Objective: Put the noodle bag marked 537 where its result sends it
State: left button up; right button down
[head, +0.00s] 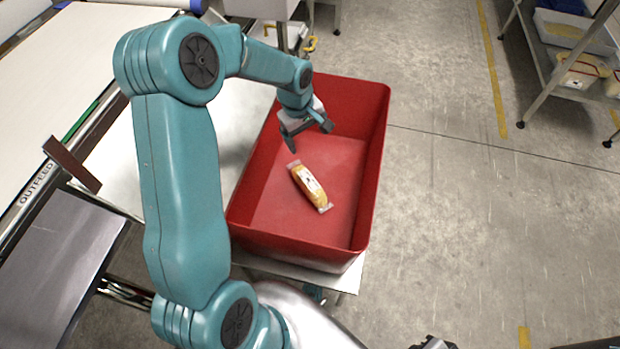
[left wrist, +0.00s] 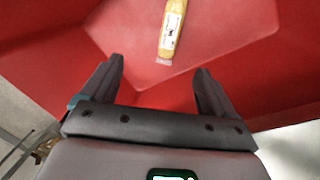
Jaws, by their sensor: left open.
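A noodle bag (head: 310,187), yellow with a white label and clear ends, lies on the floor of a red bin (head: 378,150). Its number is too small to read. The bag also shows in the left wrist view (left wrist: 172,28), beyond the fingertips. My left gripper (head: 310,136) is open and empty over the bin, above and apart from the bag; it shows in the left wrist view too (left wrist: 159,68). A dark part at the bottom edge of the head view may be my right gripper (head: 433,343); its jaws are not clear.
The red bin stands on a light table (head: 347,278). A belt marked OUTFEED (head: 38,183) runs at the left, with a grey plate (head: 55,255) beside it. A shelf rack with tubs (head: 580,72) stands at upper right. The floor right of the bin is clear.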

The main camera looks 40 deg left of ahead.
pick_arm(q)
notch_tip(320, 180, up, 16)
jog(key=s+p, duration=0.2)
jog(key=p, duration=0.1)
jog(key=shift+s+a+p, duration=0.3)
jog(key=shift+a, duration=0.05)
